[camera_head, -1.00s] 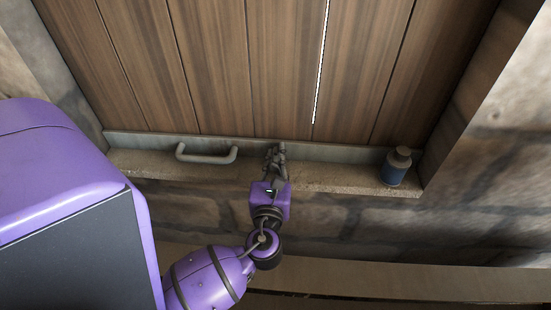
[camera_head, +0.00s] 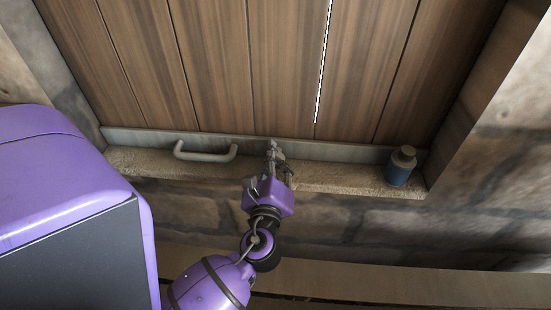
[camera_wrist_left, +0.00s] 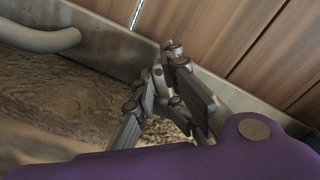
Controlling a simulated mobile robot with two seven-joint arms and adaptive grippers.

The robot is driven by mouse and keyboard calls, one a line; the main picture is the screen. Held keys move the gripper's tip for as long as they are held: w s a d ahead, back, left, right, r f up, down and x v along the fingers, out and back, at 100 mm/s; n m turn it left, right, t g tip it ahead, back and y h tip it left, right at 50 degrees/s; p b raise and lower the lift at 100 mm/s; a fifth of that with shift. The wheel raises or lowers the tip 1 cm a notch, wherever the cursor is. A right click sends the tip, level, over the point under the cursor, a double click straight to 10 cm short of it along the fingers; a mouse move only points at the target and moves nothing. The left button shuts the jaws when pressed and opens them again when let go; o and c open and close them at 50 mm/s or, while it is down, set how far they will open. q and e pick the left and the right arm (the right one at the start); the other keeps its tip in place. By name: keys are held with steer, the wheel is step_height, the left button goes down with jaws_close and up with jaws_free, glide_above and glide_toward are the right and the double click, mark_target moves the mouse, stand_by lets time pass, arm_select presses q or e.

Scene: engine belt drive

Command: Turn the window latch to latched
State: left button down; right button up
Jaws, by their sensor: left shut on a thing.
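My left gripper (camera_head: 273,158) is at the metal strip along the bottom of the wooden window shutter, right of the grey handle. In the left wrist view its fingers (camera_wrist_left: 176,105) are shut around a small grey metal part, the window latch (camera_wrist_left: 158,76), at the strip. The fingers hide most of the latch, so its exact angle is hard to tell. My right gripper is not in view.
A grey bar handle (camera_head: 205,153) is fixed on the strip left of my gripper. Brown wooden planks (camera_head: 280,70) rise behind. The sill between gripper and bottle is clear.

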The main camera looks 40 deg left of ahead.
arm_select(q)
steer(key=n, duration=0.2)
steer(key=f+n+b, duration=0.1)
steer(key=shift+d+n+b, duration=0.15)
steer(key=shift+n+b, duration=0.15)
steer(key=shift+n, duration=0.1)
steer(key=n+b, duration=0.1)
steer(key=n, duration=0.2)
steer(key=shift+w+b, duration=0.1)
steer(key=shift+b, duration=0.2)
steer(key=shift+r+n+b, duration=0.2)
steer(key=shift+n+b, duration=0.3)
steer(key=shift+n, duration=0.9)
steer(key=shift+r, duration=0.15)
steer(key=c, duration=1.9)
jaws_free()
steer(key=shift+o, duration=0.8)
steer(key=shift+w+d, duration=0.1)
steer(key=shift+w, duration=0.05)
steer(key=shift+s+a+f, duration=0.2)
steer(key=shift+a+f, duration=0.1)
steer(key=shift+f, duration=0.1)
